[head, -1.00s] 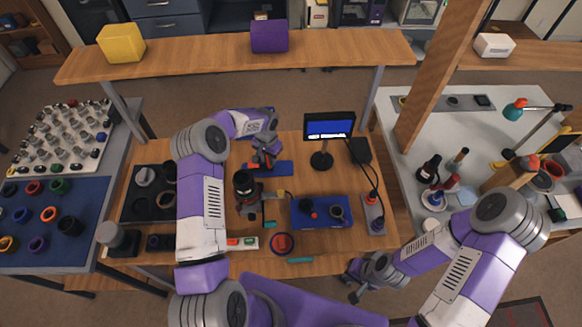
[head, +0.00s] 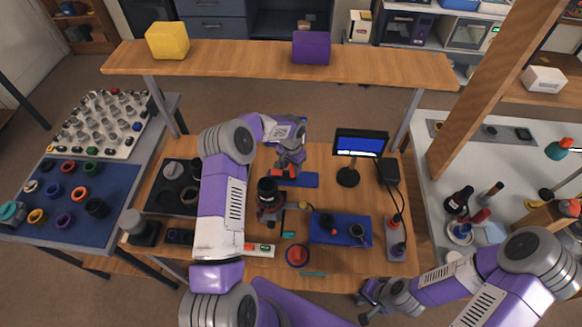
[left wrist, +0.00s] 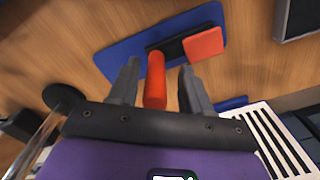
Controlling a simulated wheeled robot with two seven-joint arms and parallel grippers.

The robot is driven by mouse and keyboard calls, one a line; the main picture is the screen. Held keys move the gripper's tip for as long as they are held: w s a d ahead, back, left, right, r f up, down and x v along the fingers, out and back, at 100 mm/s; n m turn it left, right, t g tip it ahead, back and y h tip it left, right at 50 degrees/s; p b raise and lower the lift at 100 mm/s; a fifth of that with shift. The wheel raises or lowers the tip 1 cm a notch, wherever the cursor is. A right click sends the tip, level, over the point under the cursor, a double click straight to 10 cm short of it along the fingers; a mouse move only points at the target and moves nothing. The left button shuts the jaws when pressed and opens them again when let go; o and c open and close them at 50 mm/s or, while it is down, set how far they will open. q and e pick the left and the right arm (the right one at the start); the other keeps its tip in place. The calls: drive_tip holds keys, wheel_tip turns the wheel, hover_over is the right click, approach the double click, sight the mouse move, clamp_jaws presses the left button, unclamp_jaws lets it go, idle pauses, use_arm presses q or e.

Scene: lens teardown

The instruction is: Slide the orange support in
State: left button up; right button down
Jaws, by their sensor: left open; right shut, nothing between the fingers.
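My left gripper (head: 288,169) is open over the small blue mat (head: 303,181) at the back of the bench. In the left wrist view, an orange-red cylinder (left wrist: 155,80) stands out between the two open fingers (left wrist: 157,88). An orange-red square block (left wrist: 203,43) and a dark bar (left wrist: 172,48) lie beside it on the blue mat (left wrist: 119,61). I cannot tell whether the fingers touch the cylinder. A black lens (head: 268,187) sits upright in a stand, in front of the left gripper. My right gripper (head: 367,303) is shut and empty near the bench's front edge.
A monitor (head: 359,143) stands right of the left gripper. A larger blue mat (head: 325,237) with small parts lies at front right. A red round part in a dish (head: 298,256) is near the front edge. A raised shelf (head: 240,62) spans the back.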

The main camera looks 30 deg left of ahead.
use_arm(q)
wheel_tip(320, 180, up, 7)
drive_tip(key=shift+a+f, duration=0.1)
idle(0.4)
wheel_tip(320, 180, down, 7)
drive_tip(key=shift+w+d+f, duration=0.25)
drive_tip(key=shift+d+f, duration=0.05)
drive_tip(key=shift+d, duration=0.35)
drive_tip(key=shift+w+d, duration=0.1)
drive_tip(key=shift+d, duration=0.25)
